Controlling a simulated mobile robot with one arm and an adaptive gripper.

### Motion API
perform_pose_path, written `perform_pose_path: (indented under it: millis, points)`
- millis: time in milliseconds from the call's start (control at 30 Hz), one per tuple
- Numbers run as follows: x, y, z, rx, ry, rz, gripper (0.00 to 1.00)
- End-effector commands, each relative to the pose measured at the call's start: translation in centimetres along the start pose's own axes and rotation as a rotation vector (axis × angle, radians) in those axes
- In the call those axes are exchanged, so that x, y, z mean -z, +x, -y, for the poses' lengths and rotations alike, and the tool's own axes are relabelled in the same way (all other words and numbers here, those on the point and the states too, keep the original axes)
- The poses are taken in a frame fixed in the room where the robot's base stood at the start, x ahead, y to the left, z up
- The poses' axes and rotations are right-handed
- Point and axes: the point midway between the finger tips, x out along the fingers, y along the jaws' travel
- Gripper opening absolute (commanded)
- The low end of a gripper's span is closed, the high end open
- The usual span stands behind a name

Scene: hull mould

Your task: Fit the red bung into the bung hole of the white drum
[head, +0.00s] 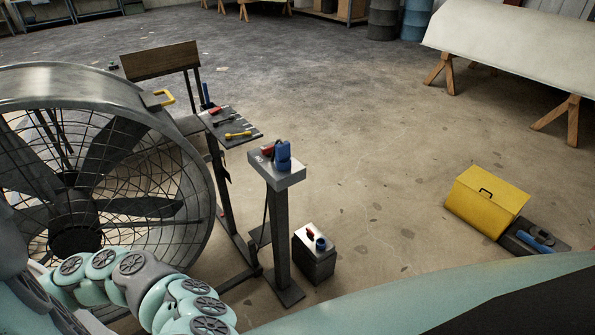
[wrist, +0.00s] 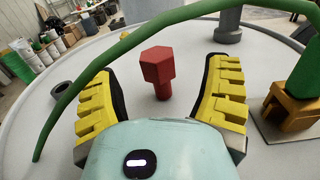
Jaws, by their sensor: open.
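The red bung (wrist: 158,72) stands upright in the wrist view, with a hexagonal head and a narrower shank below. It is on a wide pale round surface (wrist: 25,118), which looks like the top of the white drum. My gripper (wrist: 159,68) is open, with one yellow-padded finger on each side of the bung and a gap to both. A dark grey ring (wrist: 62,88) lies to the left on the same surface and may be the bung hole. My gripper, the bung and the white drum cannot be made out in the head view.
A green hose (wrist: 75,92) arches over the surface. A grey post (wrist: 228,25) stands behind, and an orange-yellow fitting (wrist: 290,107) sits right. In the head view a large fan (head: 100,200), a pedestal (head: 280,230) and a yellow toolbox (head: 487,203) stand around open floor.

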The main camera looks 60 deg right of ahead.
Motion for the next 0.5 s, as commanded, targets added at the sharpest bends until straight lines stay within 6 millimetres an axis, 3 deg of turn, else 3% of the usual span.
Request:
perform_pose_path:
  millis: [100, 300, 500]
  points:
    - [-0.9, 1.7, -0.5, -0.009, 0.002, 0.003, 0.76]
    - [-0.7, 4.1, -0.4, -0.004, 0.000, 0.003, 0.76]
    - [-0.3, 4.7, -0.5, -0.004, -0.001, 0.001, 0.76]
